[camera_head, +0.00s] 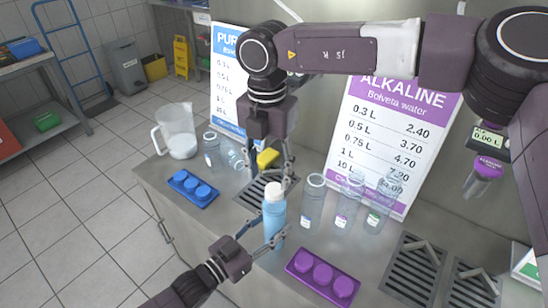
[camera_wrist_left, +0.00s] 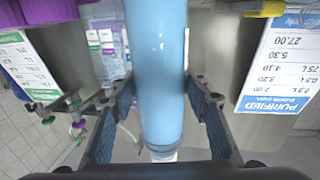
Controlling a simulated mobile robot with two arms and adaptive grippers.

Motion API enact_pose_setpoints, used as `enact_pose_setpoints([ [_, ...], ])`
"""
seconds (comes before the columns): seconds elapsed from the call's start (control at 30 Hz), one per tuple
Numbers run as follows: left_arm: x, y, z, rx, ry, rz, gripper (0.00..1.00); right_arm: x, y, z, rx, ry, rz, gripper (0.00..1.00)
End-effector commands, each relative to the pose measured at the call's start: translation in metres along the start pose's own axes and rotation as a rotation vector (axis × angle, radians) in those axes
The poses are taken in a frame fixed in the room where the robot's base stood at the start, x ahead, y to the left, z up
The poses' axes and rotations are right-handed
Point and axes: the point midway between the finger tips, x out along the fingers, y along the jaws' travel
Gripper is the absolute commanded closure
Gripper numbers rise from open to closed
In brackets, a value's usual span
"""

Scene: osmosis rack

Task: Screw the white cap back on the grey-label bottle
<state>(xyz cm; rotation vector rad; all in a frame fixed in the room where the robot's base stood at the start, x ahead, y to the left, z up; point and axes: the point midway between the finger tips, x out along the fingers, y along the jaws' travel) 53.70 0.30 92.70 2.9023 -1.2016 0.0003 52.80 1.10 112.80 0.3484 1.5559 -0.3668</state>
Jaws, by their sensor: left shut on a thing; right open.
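A light-blue bottle (camera_head: 274,222) stands upright near the front of the counter, and it fills the middle of the left wrist view (camera_wrist_left: 157,70). A white cap (camera_head: 274,188) sits on its top; I cannot tell how tightly. I see no grey label on the side facing me. My left gripper (camera_head: 266,242) is shut on the bottle's body, with a finger on each side in the left wrist view (camera_wrist_left: 160,100). My right gripper (camera_head: 271,168) is open, pointing down just above and behind the cap.
Clear bottles (camera_head: 312,205) stand right of the blue bottle. A purple cap tray (camera_head: 305,263) lies at the front, a blue cap tray (camera_head: 186,187) at the left. A pitcher (camera_head: 180,135) stands at the back left. Price boards (camera_head: 395,135) rise behind.

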Motion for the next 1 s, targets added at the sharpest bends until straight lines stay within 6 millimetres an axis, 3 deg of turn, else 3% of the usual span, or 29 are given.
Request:
enact_pose_setpoints([
  [1.0, 0.0, 0.0, 0.001, 0.0, -0.002, 0.0, 1.0, -0.015, 0.001, 0.001, -1.781, -0.01, -0.002, 0.54],
])
